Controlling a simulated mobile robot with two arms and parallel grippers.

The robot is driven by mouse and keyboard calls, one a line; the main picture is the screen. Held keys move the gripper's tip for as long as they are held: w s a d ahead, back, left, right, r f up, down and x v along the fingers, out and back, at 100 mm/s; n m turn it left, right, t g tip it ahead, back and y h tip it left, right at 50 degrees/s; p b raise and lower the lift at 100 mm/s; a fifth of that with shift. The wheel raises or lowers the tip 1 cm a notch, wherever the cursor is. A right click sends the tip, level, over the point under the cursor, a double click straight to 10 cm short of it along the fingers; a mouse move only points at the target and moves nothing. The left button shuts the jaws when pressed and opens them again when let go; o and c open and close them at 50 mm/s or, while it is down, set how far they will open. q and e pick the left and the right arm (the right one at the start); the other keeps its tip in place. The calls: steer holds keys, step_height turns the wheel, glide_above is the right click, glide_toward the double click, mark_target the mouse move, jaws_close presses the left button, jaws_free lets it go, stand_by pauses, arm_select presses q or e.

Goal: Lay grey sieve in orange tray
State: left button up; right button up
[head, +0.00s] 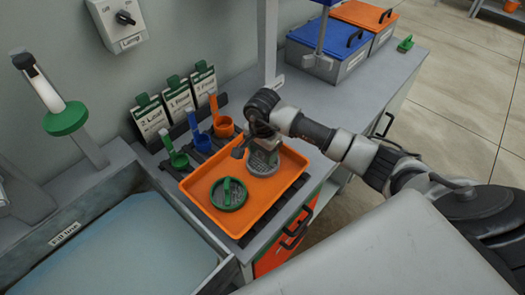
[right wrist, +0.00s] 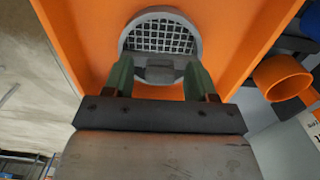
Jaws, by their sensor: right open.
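The grey sieve (head: 265,166) is a round grey mesh disc lying in the orange tray (head: 205,176), towards its far right end. In the right wrist view, the grey sieve's mesh (right wrist: 160,38) and rim show against the orange tray floor (right wrist: 235,45). My right gripper (head: 257,143) is over the sieve. Its two green fingers (right wrist: 160,76) are apart, one on each side of the sieve's grey grip; I cannot tell whether they touch it. The gripper partly hides the sieve in the head view. My left gripper is not in view.
A round sieve with a green grip (head: 229,194) lies in the tray's near left part. Green (head: 178,159), blue (head: 201,139) and orange (head: 224,126) cups stand behind the tray. A sink (head: 130,255) is at left; blue (head: 325,58) and orange-lidded boxes (head: 365,16) stand at the back.

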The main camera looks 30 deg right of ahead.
step_height(320, 180, up, 12)
steer(key=b, duration=0.2)
steer(key=shift+f, duration=0.15)
